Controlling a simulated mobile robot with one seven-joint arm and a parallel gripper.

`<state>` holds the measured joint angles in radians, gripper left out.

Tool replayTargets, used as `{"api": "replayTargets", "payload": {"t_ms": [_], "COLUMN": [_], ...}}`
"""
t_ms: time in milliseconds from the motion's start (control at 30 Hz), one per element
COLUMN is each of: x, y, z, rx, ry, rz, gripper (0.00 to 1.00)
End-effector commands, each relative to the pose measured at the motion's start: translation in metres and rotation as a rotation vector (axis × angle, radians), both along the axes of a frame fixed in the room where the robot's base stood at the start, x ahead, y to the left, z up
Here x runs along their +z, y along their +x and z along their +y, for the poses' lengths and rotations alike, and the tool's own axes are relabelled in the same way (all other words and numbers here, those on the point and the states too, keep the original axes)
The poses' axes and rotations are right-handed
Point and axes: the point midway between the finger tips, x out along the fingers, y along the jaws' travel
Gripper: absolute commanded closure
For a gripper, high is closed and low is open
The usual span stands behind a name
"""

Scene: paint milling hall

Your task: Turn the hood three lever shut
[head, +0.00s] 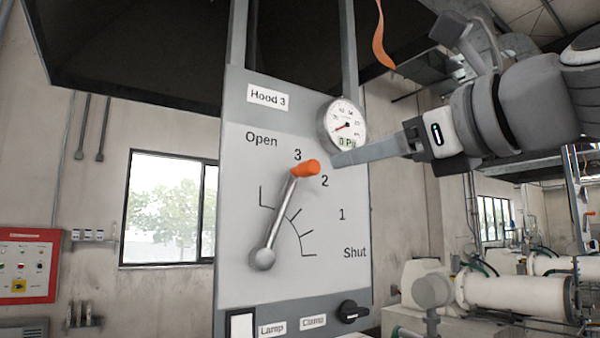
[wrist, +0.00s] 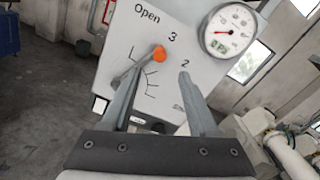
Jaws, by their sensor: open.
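The Hood 3 lever (head: 277,223) is a metal rod with an orange knob (head: 306,169), on a grey panel (head: 237,187) marked Open, 3, 2, 1 and Shut. It points up and to the right, between the 3 and 2 marks. My gripper (head: 335,160) comes in from the right, its fingers near the knob. In the wrist view my gripper (wrist: 158,80) is open, with one finger at each side. The orange knob (wrist: 159,54) shows just beyond the fingertips, nearer the left one. I cannot tell whether a finger touches it.
A round gauge (head: 343,121) sits at the panel's upper right edge, close to my gripper. A black knob (head: 352,311) is at the lower right, by the Clamp label. A red control box (head: 28,265) hangs on the left wall. An orange strip (head: 381,38) hangs above.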

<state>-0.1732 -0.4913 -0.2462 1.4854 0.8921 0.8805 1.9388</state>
Motion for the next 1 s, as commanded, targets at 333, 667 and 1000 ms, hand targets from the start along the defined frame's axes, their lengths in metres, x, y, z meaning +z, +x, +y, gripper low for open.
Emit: {"api": "replayTargets", "payload": {"t_ms": [333,667,1000], "x": [0.0,0.0,0.0], "y": [0.065,0.102,0.106], "z": [0.045,0.07,0.073], "rx": [0.001,-0.001,-0.001], "ry": [-0.003,-0.003,-0.002], "rz": [0.004,0.0,-0.001], "gripper": [0.4,0.4,0.4]}}
